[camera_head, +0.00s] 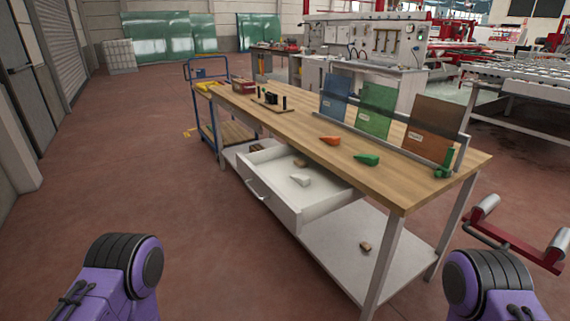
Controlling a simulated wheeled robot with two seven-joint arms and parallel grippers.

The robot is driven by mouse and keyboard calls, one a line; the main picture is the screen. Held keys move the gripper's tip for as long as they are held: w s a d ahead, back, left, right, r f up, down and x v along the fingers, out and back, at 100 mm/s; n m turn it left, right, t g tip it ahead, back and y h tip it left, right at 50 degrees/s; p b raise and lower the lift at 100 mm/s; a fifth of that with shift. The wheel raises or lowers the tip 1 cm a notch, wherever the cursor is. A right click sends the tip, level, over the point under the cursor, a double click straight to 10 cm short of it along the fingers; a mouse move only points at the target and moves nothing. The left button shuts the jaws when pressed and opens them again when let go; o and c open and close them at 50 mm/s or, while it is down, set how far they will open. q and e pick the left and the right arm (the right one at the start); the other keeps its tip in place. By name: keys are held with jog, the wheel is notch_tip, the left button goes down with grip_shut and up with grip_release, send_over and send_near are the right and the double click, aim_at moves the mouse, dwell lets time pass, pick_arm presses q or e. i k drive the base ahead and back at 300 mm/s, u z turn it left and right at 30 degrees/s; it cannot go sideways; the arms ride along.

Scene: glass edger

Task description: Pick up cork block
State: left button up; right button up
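A small brown block (365,247), which looks like cork, lies on the white lower shelf (345,268) of the workbench, near its front right part. Another small brown block (301,163) sits inside the open white drawer (318,207), towards its back. I cannot tell for certain which of them is cork. Only purple and black links of my two arms show at the bottom left and bottom right, well apart from the bench. Neither of my grippers is in view.
The wooden benchtop (440,180) holds an orange tool (330,140), a green tool (367,160) and a rack of coloured panels. A white object (300,180) lies in the drawer, which juts out over the shelf. A red roller stand (515,245) is right. Floor left is clear.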

aim_at(300, 163)
jog(key=u, duration=0.45)
jog(key=i, duration=0.8)
jog(key=u, duration=0.2)
